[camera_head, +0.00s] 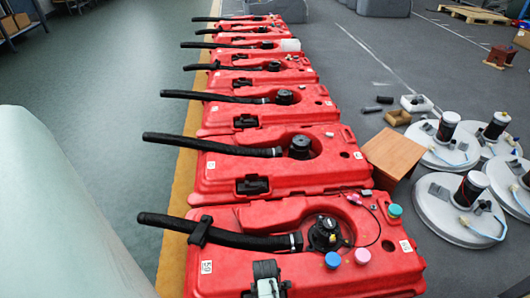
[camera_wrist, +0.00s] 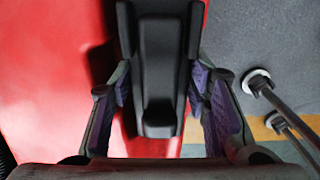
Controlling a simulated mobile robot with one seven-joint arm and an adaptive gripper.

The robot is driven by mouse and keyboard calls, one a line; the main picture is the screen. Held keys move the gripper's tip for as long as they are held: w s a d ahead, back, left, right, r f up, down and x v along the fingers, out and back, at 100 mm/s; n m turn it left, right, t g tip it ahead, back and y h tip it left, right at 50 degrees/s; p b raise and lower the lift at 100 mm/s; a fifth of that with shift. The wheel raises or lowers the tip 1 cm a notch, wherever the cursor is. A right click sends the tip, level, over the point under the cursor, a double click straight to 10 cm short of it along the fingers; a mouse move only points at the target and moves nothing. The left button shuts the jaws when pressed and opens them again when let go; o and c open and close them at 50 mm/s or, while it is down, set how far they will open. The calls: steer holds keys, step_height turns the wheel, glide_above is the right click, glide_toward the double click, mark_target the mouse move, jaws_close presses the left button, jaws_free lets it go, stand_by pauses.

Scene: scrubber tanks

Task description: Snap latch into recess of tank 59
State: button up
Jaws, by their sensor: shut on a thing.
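Tank 59 is the nearest red tank (camera_head: 225,222), with a white "59" label (camera_head: 207,267) at its left. In the wrist view its red surface (camera_wrist: 45,75) fills the left. My gripper (camera_wrist: 160,82) is shut on a long black latch (camera_wrist: 157,65), with a purple-padded finger on each side. The latch lies in front of the tank's red edge; I cannot tell whether it touches the recess. A dark and pale grey part (camera_head: 266,270) shows at the tank's front edge in the head view; whether it is latch or gripper is unclear.
A black hose (camera_head: 220,232) lies across tank 59, near blue (camera_head: 333,260), pink and green caps. More red tanks (camera_head: 285,165) stand in a row behind. A wooden box (camera_head: 393,153) and round white units (camera_head: 450,215) stand at the right.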

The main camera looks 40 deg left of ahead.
steer(key=shift+f+b, duration=0.3)
steer(key=shift+f, duration=1.05)
stand_by(1.3)
steer(key=o, duration=1.4)
steer(key=shift+c, duration=0.2)
steer(key=o, duration=0.3)
steer(key=shift+r, duration=0.1)
steer(key=shift+w+a, duration=0.1)
steer(key=shift+w+a+r, duration=0.1)
steer(key=shift+c, duration=0.6)
